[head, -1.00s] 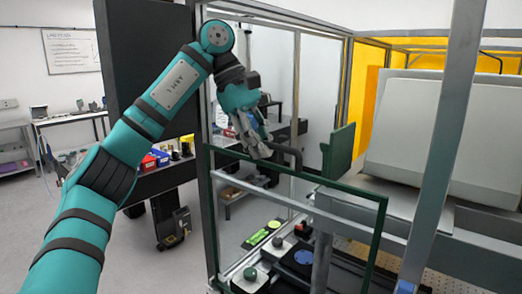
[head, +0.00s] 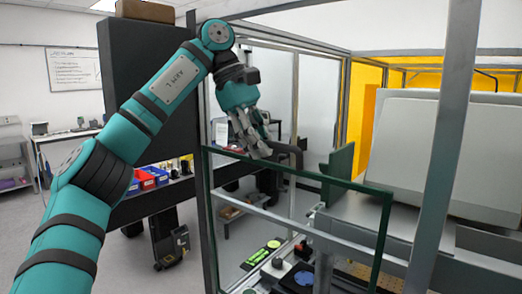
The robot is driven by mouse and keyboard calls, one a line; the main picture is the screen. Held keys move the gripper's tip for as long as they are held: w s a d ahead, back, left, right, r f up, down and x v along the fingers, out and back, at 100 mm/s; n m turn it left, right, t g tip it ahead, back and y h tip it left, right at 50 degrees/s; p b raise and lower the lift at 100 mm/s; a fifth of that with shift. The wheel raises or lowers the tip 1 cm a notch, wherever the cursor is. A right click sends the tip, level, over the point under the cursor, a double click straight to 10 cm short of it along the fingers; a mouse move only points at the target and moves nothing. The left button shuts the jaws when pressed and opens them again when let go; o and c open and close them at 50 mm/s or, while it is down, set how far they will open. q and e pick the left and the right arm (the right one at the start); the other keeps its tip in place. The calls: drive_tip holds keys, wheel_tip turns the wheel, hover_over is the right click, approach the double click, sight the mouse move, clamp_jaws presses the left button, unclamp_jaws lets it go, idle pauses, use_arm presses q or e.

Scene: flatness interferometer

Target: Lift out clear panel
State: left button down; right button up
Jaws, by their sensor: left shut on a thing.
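The clear panel (head: 330,180) is a see-through pane with dark green edges. It stands upright in the middle of the head view, in front of the metal-framed enclosure. Its lower part runs toward the bottom of the picture, and its bottom edge is not clearly visible. My left gripper (head: 256,148) reaches in from the upper left and points down at the panel's top edge, left of its middle. It is shut on the panel there; the fingers hide the exact contact. My right gripper is not in view.
A grey metal post (head: 441,150) crosses the right side, and a dark post stands by the panel's left edge. Behind the panel are a dark green plate (head: 340,172), a blue disc (head: 303,278) and a green level (head: 262,252). A large grey housing (head: 440,150) fills the right.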

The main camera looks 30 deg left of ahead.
use_arm(q)
drive_tip(key=shift+r, duration=0.4)
drive_tip(key=shift+s, duration=0.15)
drive_tip(key=s+a+r, duration=0.1)
drive_tip(key=s+r, duration=0.1)
drive_tip(key=s, duration=1)
idle(1.3)
drive_tip(key=shift+w+d, duration=0.1)
drive_tip(key=shift+d, duration=0.05)
